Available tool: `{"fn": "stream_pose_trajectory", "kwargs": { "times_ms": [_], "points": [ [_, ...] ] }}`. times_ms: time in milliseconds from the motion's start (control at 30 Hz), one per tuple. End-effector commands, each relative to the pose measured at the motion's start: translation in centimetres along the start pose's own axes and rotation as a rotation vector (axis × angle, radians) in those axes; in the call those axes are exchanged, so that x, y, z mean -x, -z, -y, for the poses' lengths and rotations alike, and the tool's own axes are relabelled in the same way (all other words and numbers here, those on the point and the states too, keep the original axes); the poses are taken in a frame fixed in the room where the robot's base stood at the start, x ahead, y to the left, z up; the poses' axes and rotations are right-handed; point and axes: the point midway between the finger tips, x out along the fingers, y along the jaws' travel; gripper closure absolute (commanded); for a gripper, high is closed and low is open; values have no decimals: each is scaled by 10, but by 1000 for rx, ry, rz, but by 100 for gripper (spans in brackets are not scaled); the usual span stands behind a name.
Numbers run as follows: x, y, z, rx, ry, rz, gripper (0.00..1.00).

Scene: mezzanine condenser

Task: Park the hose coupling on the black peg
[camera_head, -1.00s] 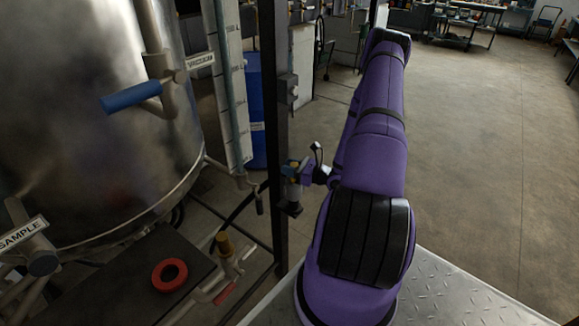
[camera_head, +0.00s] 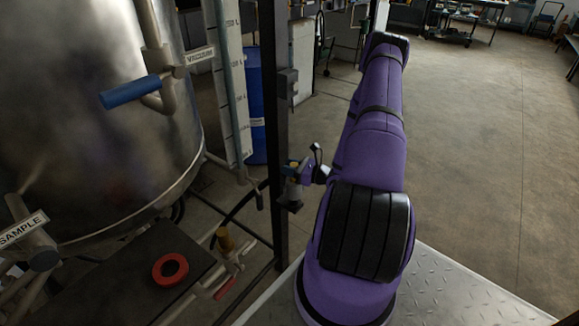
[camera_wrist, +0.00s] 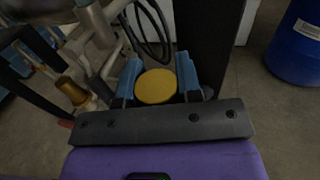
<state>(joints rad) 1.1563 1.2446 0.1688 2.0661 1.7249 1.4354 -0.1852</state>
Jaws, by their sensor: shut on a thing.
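My gripper (camera_head: 293,172) is beside the dark upright post, small and partly hidden behind my arm in the head view. In the wrist view its two blue fingers (camera_wrist: 159,78) are shut on a round thing with a yellow top (camera_wrist: 155,87), which I take for the hose coupling. Its lower part is hidden under the yellow top. A dark block (camera_head: 290,206) shows just below the gripper at the post. I cannot tell whether this is the black peg, or whether the coupling touches it.
The dark post (camera_head: 279,130) stands close to the gripper. A steel tank (camera_head: 90,120) with a blue-handled valve (camera_head: 135,93) fills the left. A dark table (camera_head: 125,262) bears a red ring (camera_head: 170,271). A brass fitting (camera_head: 224,239) stands beside it. Open floor lies right.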

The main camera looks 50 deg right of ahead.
Motion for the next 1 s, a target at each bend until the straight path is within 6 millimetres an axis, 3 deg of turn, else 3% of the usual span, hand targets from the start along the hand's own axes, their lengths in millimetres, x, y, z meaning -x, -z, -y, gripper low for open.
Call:
{"fn": "stream_pose_trajectory", "kwargs": {
  "times_ms": [1000],
  "points": [
    [0,21,0,0,0,1,100]
  ]
}}
